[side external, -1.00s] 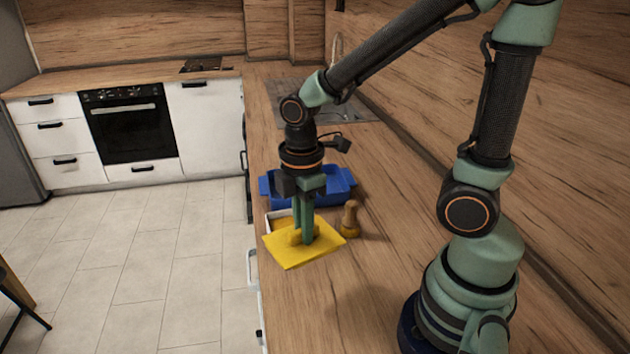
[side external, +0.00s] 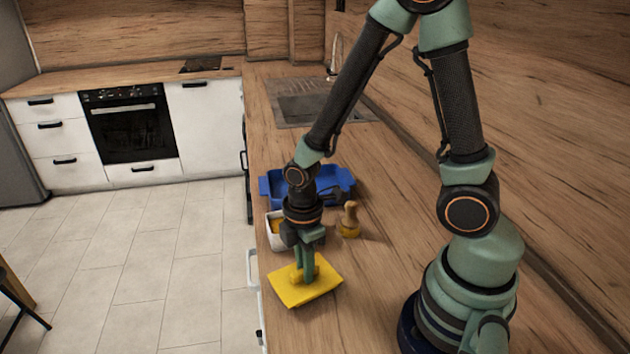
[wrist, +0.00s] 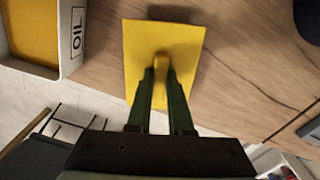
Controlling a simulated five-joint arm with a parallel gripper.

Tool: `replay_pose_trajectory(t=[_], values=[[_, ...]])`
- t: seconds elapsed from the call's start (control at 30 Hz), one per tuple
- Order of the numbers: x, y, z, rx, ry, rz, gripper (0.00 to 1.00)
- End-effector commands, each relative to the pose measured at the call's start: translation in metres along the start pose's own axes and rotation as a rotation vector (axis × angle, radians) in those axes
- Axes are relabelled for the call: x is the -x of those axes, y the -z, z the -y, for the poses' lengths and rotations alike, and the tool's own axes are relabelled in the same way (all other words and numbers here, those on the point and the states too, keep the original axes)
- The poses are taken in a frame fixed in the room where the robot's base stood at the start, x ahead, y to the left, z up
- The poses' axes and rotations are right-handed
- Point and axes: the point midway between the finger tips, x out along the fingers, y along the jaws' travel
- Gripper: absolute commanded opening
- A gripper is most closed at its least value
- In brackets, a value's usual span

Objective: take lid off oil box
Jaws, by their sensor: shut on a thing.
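The yellow lid (side external: 306,287) is a flat rectangle with a raised handle. It is at the front left of the counter, close to the edge. My gripper (side external: 304,279) is shut on the lid's handle; in the wrist view my gripper (wrist: 163,75) points at the yellow lid (wrist: 150,47). The oil box (side external: 274,240) is white, stands uncovered behind the lid and is partly hidden by my gripper. In the wrist view the oil box (wrist: 72,50) shows an OIL label and a yellow inside. I cannot tell whether the lid touches the counter.
A blue tray (side external: 268,189) stands behind the oil box. A small yellow-brown wooden item (side external: 349,220) stands right of the box. The sink (side external: 300,105) is farther back. The counter (side external: 350,290) right of the lid is clear, and its front edge is close on the left.

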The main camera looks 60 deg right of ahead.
Motion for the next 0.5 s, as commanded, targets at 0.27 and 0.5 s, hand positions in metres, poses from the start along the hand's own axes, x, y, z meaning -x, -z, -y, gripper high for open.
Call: replay_pose_trajectory(t=[0.27,0.5], values=[[-0.008,0.0002,-0.0004,0.0,-0.001,-0.001,0.0],[-0.0079,0.0003,-0.0004,0.0,-0.002,-0.001,0.0]])
